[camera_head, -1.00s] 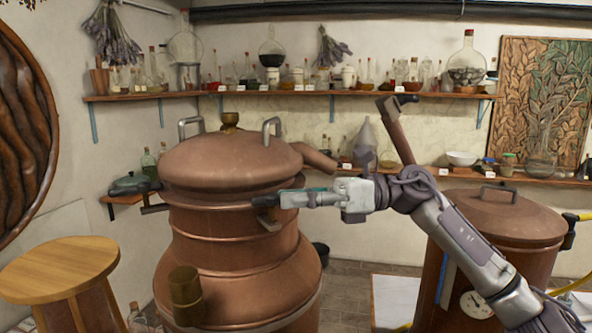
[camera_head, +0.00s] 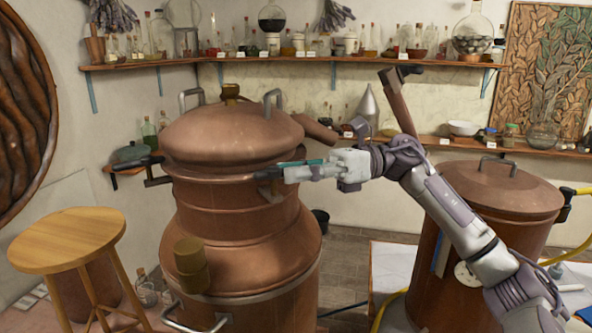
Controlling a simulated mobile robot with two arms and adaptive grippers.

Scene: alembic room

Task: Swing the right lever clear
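The copper still (camera_head: 235,225) stands at the centre with its domed lid (camera_head: 230,137) seated on top. The right lever (camera_head: 272,192) is at the front right of the rim, just under the lid, and is mostly covered by my gripper. My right gripper (camera_head: 270,175) reaches in from the right, its fingertips at the lever's dark end. I cannot tell whether the fingers close on it or only lie beside it. The left lever (camera_head: 147,164) sticks out to the left of the rim with a dark grip. My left gripper is not in view.
A wooden stool (camera_head: 65,240) stands at the left, close to the still. A second copper vessel (camera_head: 482,205) is at the right, behind my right arm. A spout (camera_head: 315,129) leaves the still's right side. Shelves (camera_head: 270,58) with glassware line the walls.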

